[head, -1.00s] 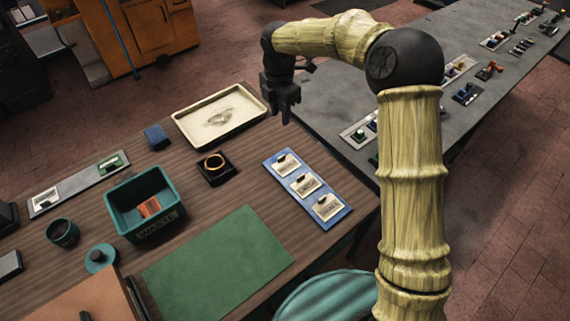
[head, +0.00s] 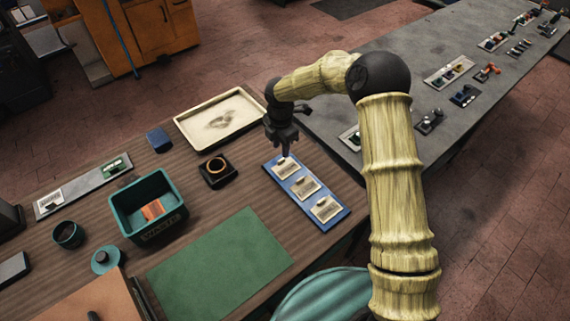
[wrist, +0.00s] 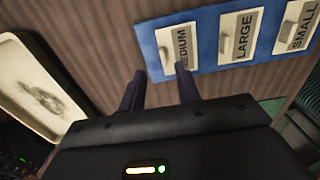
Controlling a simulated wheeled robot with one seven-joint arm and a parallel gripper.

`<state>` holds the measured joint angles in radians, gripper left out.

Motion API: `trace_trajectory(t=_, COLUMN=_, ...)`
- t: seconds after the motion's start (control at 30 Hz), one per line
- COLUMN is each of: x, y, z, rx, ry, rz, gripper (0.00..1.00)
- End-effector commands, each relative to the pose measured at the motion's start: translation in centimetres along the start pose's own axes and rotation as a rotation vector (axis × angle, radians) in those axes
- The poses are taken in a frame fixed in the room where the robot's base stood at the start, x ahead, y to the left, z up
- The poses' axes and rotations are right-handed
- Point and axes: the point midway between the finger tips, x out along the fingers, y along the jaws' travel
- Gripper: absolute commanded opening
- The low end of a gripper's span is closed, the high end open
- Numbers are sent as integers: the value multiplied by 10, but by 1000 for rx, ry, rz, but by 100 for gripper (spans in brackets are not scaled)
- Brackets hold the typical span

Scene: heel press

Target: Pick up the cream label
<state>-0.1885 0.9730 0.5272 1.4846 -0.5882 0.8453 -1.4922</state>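Three cream labels lie in a row on a blue board (head: 338,222). In the wrist view they read MEDIUM (wrist: 172,46), LARGE (wrist: 239,36) and SMALL (wrist: 298,24), each with a small pale tab. In the head view, the far label (head: 288,171), the middle label (head: 306,187) and the near label (head: 326,210) show. My gripper (head: 284,154) is above the far end of the board, by the MEDIUM label. In the wrist view its two fingers (wrist: 159,86) are apart with nothing between them. The right fingertip appears close to the MEDIUM label; the height gap is unclear.
A cream tray (head: 243,137) lies beyond the board. A teal WASTE bin (head: 125,198) holds an orange piece. A green mat (head: 220,262) covers the near table. A grey bench (head: 400,80) is at right.

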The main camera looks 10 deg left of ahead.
Motion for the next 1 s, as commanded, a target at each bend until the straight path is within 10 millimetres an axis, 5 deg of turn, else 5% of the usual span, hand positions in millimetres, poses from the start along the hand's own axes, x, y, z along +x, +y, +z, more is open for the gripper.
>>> trace_trajectory(t=0.37, x=4, y=0, z=-1, rx=-2, ry=0, rz=-2, gripper=33)
trace_trajectory(t=0.7, x=46, y=-5, z=-2, rx=1, ry=0, rz=-3, gripper=33)
trace_trajectory(t=1.0, x=53, y=-4, z=-2, rx=0, ry=-1, rz=0, gripper=33)
